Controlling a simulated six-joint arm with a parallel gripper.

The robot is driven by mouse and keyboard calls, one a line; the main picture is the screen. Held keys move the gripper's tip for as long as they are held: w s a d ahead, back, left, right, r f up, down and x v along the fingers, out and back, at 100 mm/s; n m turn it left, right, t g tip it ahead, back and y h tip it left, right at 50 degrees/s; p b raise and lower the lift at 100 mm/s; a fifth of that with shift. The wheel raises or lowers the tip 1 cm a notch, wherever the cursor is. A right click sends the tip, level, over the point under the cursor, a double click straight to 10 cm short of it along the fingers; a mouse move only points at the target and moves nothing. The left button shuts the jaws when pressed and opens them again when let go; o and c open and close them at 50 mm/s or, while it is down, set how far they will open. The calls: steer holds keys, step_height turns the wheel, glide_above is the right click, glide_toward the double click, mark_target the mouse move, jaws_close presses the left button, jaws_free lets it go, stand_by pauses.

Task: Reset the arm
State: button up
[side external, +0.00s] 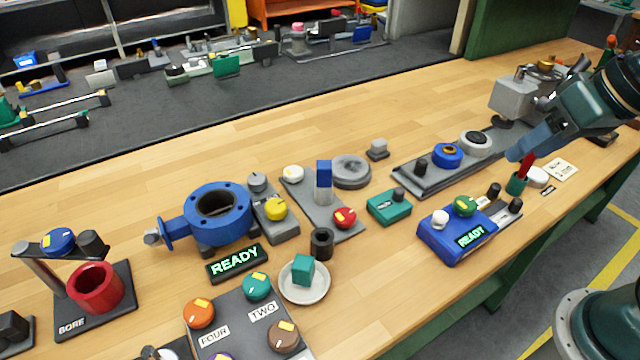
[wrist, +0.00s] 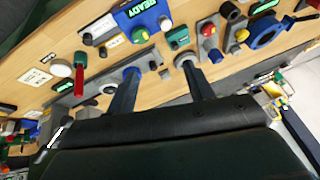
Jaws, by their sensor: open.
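My gripper shows at the right of the side external view (side external: 516,155), with a blue-grey finger pointing down-left above the table. In the wrist view its two fingers (wrist: 160,100) stand well apart with nothing held between them. The gripper is open. It is near a red-topped green holder (side external: 518,180) and a grey rail plate (side external: 435,172) carrying a blue ring part (side external: 447,155). The blue valve body (side external: 215,212) stands on the table at left, away from the gripper.
A blue READY box (side external: 458,238) stands below the gripper. A second READY display (side external: 237,262), a knob panel (side external: 245,325), a dish with a teal cube (side external: 303,272) and a red cup fixture (side external: 95,288) fill the front left. Bare wood (side external: 370,110) lies behind.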

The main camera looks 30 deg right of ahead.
steer(key=s+d+r+n+h, duration=0.1)
steer(key=s+d+n, duration=0.1)
steer(key=s, duration=0.3)
steer(key=shift+s+d, duration=0.15)
steer(key=shift+d, duration=0.15)
